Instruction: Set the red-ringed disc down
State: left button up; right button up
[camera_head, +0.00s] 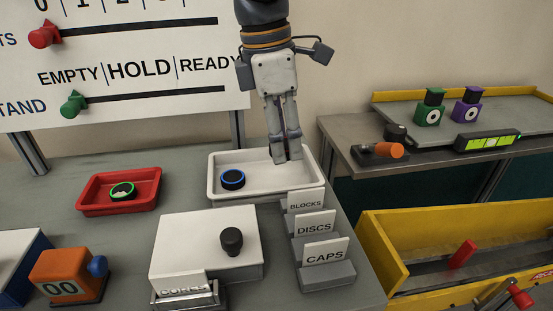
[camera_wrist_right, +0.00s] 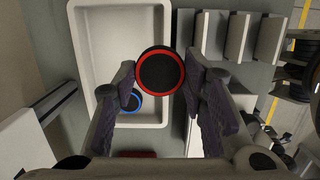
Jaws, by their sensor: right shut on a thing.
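The red-ringed disc (camera_wrist_right: 160,71) is black with a red rim and sits between the fingers of my right gripper in the right wrist view. My right gripper (camera_head: 287,157) is shut on it, pointing down over the right part of the white tray (camera_head: 222,196). The disc does not show in the head view. In the wrist view the disc overlaps the tray's right wall (camera_wrist_right: 166,113); its height above the tray is hard to tell. A blue-ringed disc (camera_head: 232,180) lies in the tray's left part. My left gripper is not in view.
Label holders for blocks, discs (camera_head: 314,226) and caps stand right of the tray. A red tray (camera_head: 151,207) holds a green-ringed disc (camera_head: 122,190). A white box (camera_head: 185,245) with a black knob (camera_head: 231,240) stands in front. The white tray's middle floor is clear.

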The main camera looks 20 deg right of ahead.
send_over(294, 176)
jog(key=a, duration=0.1)
jog(key=f, duration=0.5)
jog(key=shift+s+a+f, duration=0.1)
jog(key=shift+s+f, duration=0.1)
jog(key=shift+f, duration=0.15)
jog(key=shift+w+d+f, duration=0.15)
jog(key=shift+f, duration=0.9)
jog(key=shift+w+d+f, duration=0.1)
jog(key=shift+d+f, duration=0.05)
jog(key=shift+f, duration=0.9)
jog(key=o, duration=1)
jog(key=shift+o, duration=0.2)
notch_tip(294, 176, up, 12)
jog(key=a, duration=0.1)
jog(key=shift+w+a, duration=0.25)
jog(key=shift+a, duration=0.15)
jog(key=shift+r, duration=0.1)
